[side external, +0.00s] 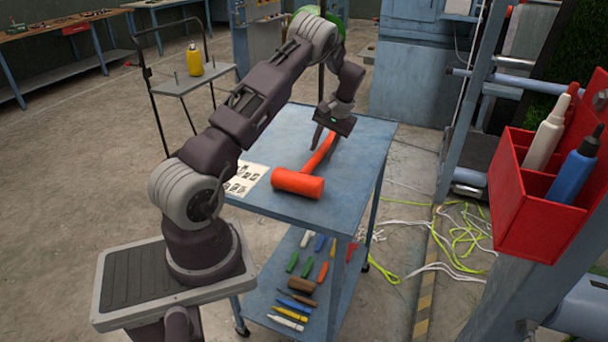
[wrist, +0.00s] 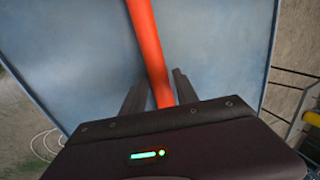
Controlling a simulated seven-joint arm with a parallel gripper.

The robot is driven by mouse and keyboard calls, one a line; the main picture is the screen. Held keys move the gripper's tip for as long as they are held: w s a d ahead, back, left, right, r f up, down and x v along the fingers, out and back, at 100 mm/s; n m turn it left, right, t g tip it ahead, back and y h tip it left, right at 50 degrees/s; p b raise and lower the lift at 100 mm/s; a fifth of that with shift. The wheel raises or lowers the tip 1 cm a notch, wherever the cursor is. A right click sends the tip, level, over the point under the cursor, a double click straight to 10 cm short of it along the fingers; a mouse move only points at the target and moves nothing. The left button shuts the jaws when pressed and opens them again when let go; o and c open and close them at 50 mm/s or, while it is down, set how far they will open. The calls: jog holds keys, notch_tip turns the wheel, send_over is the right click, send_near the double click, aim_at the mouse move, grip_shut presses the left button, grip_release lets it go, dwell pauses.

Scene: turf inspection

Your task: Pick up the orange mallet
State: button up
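The orange mallet (side external: 298,183) lies on the blue top of a cart (side external: 358,138), its thick head toward the near side and its handle running up and right. My gripper (side external: 323,138) is over the handle, pointing down at the far part of it. In the wrist view the orange handle (wrist: 148,45) runs between the two dark fingers of my gripper (wrist: 158,95). The fingers stand apart, with a gap visible on each side of the handle. The mallet head is outside the wrist view. The exact height of the fingertips over the cart top is hard to tell.
A printed sheet (side external: 243,180) lies on the cart top left of the mallet head. The lower shelf (side external: 262,308) holds several small tools. A red holder (side external: 520,205) with bottles stands at the right. The cart top around the handle is clear.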

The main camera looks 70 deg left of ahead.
jog(key=shift+f, duration=0.4)
grip_shut()
jog(key=shift+r, duration=0.15)
